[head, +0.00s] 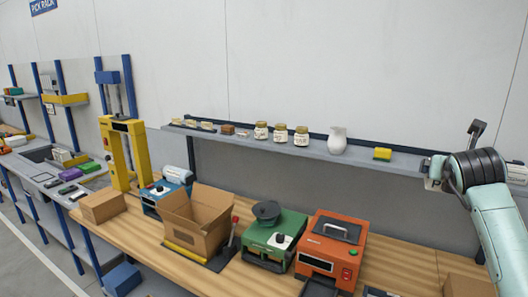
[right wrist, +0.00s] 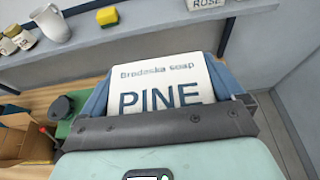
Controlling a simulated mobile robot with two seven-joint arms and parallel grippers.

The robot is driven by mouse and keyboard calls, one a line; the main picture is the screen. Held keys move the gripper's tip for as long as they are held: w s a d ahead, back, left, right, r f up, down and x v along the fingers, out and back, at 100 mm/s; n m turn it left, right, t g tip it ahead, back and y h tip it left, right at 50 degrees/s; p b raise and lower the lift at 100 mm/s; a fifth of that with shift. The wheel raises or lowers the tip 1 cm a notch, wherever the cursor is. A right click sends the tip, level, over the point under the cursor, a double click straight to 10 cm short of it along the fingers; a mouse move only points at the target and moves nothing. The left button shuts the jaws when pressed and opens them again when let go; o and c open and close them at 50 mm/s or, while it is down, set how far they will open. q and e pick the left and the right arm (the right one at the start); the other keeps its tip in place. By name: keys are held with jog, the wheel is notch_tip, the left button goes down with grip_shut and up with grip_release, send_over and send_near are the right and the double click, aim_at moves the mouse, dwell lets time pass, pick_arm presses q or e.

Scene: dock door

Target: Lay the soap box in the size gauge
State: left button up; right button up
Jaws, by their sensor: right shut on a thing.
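The soap box (right wrist: 150,72) is white with a blue "PINE" label and fills the middle of the right wrist view. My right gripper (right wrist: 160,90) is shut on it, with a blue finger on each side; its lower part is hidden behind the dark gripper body. I cannot pick out the size gauge with certainty in either view. My left gripper is in neither view.
The wall shelf (head: 270,147) holds jars, a white jug (head: 338,141) and a yellow sponge (head: 382,154). On the wooden bench stand an open carton (head: 195,225), a green machine (head: 274,240) and an orange machine (head: 332,250). A yellow press frame (head: 117,155) stands further left.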

jog(key=w+a+f+m+g+h, duration=0.1)
jog(key=w+a+f, duration=0.1)
jog(key=a+f, duration=0.35)
jog(key=w+a+f, duration=0.1)
jog(key=a+f, duration=0.1)
jog(key=f, duration=0.7)
jog(key=w+a+f+m+g+h, duration=0.15)
jog(key=a+f, duration=0.25)
jog(key=f, duration=0.4)
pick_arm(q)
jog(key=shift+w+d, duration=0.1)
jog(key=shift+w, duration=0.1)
pick_arm(e)
jog(key=s+a+f+n+t+y, duration=0.2)
jog(key=s+a+f, duration=0.3)
jog(key=f, duration=0.4)
jog(key=s+a+f+n+t+y, duration=0.1)
jog(key=s+a+f+n+y, duration=0.2)
jog(key=s+a+f, duration=0.3)
notch_tip(320, 180, down, 4)
jog(key=shift+s+a+r+t, duration=0.2)
jog(key=shift+a+t, duration=0.15)
jog(key=shift+a, duration=0.9)
